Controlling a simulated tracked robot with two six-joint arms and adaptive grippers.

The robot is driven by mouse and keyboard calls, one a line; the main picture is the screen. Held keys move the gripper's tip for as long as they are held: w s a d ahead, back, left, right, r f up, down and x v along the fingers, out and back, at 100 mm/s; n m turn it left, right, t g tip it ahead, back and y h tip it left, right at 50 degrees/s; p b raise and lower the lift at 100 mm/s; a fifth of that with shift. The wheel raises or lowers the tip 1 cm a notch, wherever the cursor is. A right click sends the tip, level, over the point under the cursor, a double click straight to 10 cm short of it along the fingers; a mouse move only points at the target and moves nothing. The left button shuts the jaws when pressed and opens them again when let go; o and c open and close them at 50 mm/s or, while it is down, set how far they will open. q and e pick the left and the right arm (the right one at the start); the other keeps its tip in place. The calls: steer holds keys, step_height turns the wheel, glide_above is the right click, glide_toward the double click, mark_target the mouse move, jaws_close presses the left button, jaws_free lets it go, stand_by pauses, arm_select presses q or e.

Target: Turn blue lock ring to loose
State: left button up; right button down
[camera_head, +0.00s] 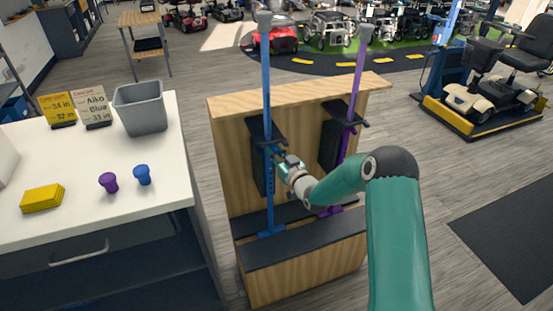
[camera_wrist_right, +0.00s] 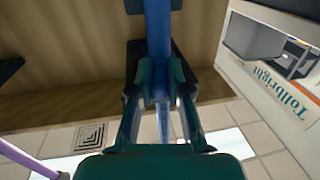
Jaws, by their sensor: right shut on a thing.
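A tall blue pole (camera_head: 266,90) stands upright in the left bay of a wooden stand, and it also shows in the wrist view (camera_wrist_right: 158,25). My right gripper (camera_head: 277,157) reaches it from the right at about mid-height. In the wrist view its two fingers (camera_wrist_right: 159,93) are closed on either side of the blue lock ring on the pole. The fingers hide most of the ring, so I cannot tell which way it is turned. Below the grip the pole has a row of holes and a blue foot (camera_head: 271,231). My left gripper is not in view.
A purple pole (camera_head: 353,100) stands in the right bay of the wooden stand (camera_head: 225,170). A white table (camera_head: 150,205) at the left holds a grey bin (camera_head: 141,110), two cards, a yellow block (camera_head: 42,198), and purple (camera_head: 108,182) and blue (camera_head: 142,175) knobs.

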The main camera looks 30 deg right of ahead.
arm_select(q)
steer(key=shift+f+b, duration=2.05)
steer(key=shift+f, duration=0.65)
arm_select(e)
steer(key=shift+w+d+f+n+g+y, duration=0.15)
steer(key=shift+d+n+g+y, duration=0.35)
steer(key=shift+n+y, duration=1.15)
steer(key=shift+w+d+r+n+g+y, duration=0.1)
steer(key=shift+d+n+g+y, duration=0.6)
steer(key=shift+y, duration=1.5)
steer(key=shift+w+d+f+n+g+y, duration=0.15)
steer(key=shift+n+g+y, duration=0.25)
steer(key=shift+n+y, duration=1.35)
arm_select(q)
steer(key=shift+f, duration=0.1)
arm_select(e)
steer(key=shift+r+g+y, duration=0.15)
steer(key=shift+g+y, duration=0.15)
steer(key=shift+y, duration=0.2)
steer(key=c, duration=1.1)
jaws_free()
